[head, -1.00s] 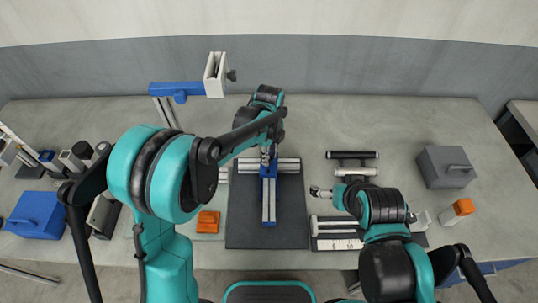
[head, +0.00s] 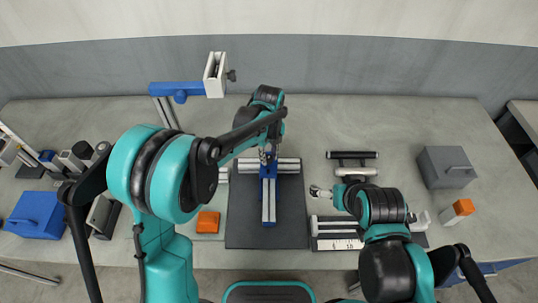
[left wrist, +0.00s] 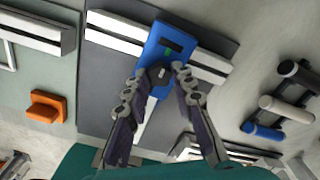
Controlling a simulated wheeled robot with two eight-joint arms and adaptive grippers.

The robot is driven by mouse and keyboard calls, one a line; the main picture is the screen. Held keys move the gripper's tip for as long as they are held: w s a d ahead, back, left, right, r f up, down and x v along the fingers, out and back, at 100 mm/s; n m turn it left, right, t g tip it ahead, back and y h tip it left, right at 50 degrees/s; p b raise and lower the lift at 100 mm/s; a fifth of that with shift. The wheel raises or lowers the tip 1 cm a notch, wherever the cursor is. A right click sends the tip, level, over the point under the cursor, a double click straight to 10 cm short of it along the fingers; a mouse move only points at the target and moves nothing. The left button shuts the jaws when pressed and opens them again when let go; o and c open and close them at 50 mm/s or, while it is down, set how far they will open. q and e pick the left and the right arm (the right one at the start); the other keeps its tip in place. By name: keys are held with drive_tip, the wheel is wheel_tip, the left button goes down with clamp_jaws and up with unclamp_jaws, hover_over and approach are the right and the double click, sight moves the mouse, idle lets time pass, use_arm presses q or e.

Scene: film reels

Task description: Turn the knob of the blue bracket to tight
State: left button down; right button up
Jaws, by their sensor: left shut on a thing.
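The blue bracket (head: 270,190) lies on a dark mat across white bars. In the left wrist view the blue bracket (left wrist: 177,33) has a dark slot with a green mark beside it. Its dark grey knob (left wrist: 158,74) sits between the fingertips of my left gripper (left wrist: 160,76), which is shut on it. In the head view my left gripper (head: 268,153) is over the far part of the bracket and hides the knob. My right gripper (head: 319,192) is to the right of the mat, apart from the bracket; its jaws are too small to read.
An orange block (head: 208,222) lies left of the dark mat (head: 290,230). Another blue piece with a white plate (head: 215,75) stands at the back left. Dark and white rollers (head: 352,155) lie to the right. A grey box (head: 447,167) stands farther right.

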sight(269, 158)
use_arm(q)
drive_tip(key=c, duration=1.3)
unclamp_jaws()
drive_tip(key=shift+o, duration=0.2)
wheel_tip(269, 158, up, 12)
drive_tip(key=s+a+f+n+t+b, duration=0.1)
drive_tip(key=s+a+f+n+t, duration=0.1)
drive_tip(key=s+a+n, duration=0.7)
drive_tip(key=s+a+f+n+t+b, duration=0.2)
drive_tip(key=s+a+n+t, duration=0.3)
drive_tip(key=n, duration=1.5)
drive_tip(key=s+a, duration=0.3)
drive_tip(key=s, duration=0.1)
drive_tip(key=shift+s+a, duration=0.35)
drive_tip(key=shift+a, duration=0.05)
